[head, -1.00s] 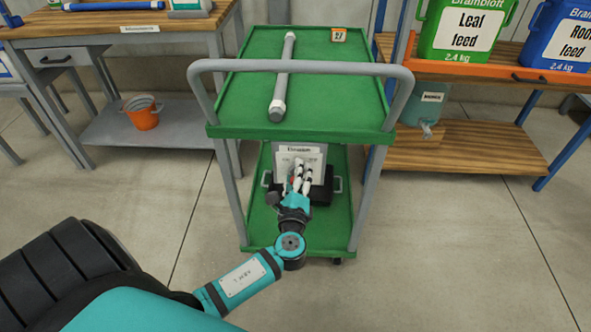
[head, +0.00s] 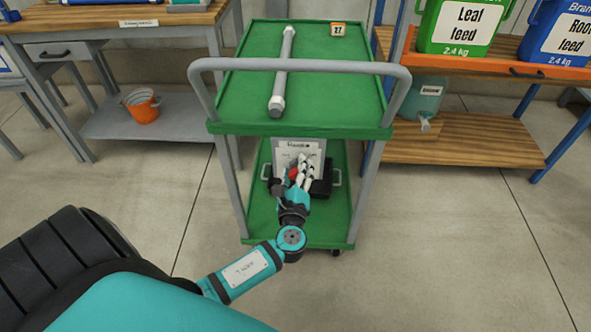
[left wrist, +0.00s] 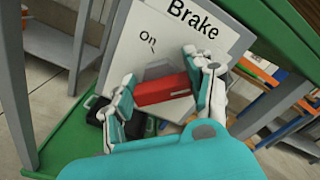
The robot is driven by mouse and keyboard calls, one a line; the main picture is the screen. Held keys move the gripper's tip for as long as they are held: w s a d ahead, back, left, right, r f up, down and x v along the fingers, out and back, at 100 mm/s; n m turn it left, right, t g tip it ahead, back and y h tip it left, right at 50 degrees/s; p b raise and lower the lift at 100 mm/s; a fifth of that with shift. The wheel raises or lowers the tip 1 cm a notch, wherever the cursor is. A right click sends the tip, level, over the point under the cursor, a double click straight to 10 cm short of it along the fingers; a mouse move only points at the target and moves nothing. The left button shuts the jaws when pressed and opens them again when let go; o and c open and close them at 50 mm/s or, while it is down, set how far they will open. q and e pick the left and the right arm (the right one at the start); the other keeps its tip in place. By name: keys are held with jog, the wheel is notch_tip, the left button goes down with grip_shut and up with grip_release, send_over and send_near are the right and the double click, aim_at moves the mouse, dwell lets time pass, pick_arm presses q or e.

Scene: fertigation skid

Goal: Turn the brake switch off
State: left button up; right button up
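The brake switch has a red handle (left wrist: 163,92) in front of a grey base, on a pale panel (left wrist: 150,28) that reads "Brake", with "on" at its upper left. In the head view the panel (head: 298,147) stands on the green cart's lower shelf, and the red handle (head: 293,174) shows between my fingers. My left gripper (head: 296,172) reaches it from the front. In the left wrist view the fingers of my left gripper (left wrist: 163,85) lie against both ends of the red handle, with no clear gap. The fingers hide part of the panel's lettering. My right gripper is not in view.
The cart's top shelf (head: 340,95) overhangs the panel, and its grey handle bar (head: 300,66) crosses in front. A grey tube (head: 283,75) lies on top. An orange bucket (head: 142,106) stands on the left bench's shelf. The floor beside the cart is clear.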

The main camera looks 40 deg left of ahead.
pick_arm(q)
jog(key=o, duration=0.5)
jog(key=shift+s+d, duration=0.1)
jog(key=v, duration=1.2)
